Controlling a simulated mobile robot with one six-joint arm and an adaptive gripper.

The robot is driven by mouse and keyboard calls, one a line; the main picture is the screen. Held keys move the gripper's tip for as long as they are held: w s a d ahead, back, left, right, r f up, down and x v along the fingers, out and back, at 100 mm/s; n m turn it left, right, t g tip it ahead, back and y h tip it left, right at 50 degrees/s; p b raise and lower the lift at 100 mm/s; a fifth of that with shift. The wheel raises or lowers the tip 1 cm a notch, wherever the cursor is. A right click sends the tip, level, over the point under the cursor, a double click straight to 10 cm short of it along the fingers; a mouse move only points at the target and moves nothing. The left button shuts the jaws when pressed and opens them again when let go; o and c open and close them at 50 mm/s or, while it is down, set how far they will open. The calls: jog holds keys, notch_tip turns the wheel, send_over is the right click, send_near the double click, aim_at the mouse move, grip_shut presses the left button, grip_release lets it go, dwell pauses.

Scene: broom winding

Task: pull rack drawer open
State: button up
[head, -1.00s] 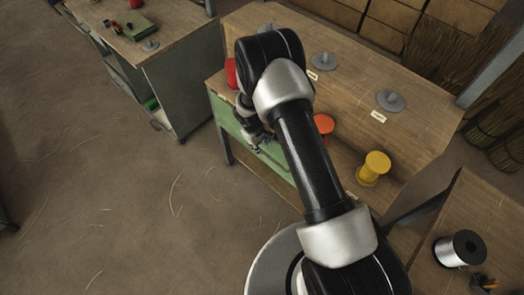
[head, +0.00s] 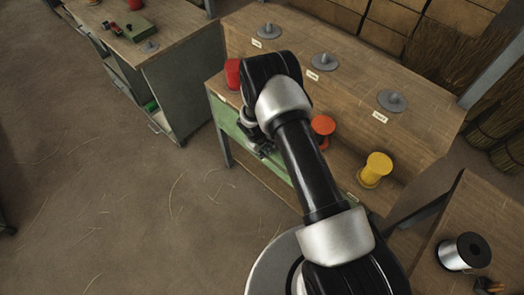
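The rack (head: 420,140) is a wooden two-level bench with labelled grey spindles on its upper level. Its green drawer front (head: 226,118) shows below the lower level, left of my arm. My gripper (head: 262,150) is at the drawer front, low beside my arm. Its fingers are small and dark here, and I cannot tell whether they are open or shut, or whether they touch a handle. The part of the drawer front behind the gripper and arm is hidden. The drawer looks closed or nearly so.
A red spool (head: 233,74), an orange-red spool (head: 322,126) and a yellow spool (head: 375,169) stand on the lower level. A workbench (head: 165,45) is at upper left. A side table (head: 490,225) with a wire spool (head: 463,251) is at right. The floor at left is clear.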

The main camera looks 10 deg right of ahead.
grip_shut()
jog(key=shift+a, duration=0.1)
dwell(0.3)
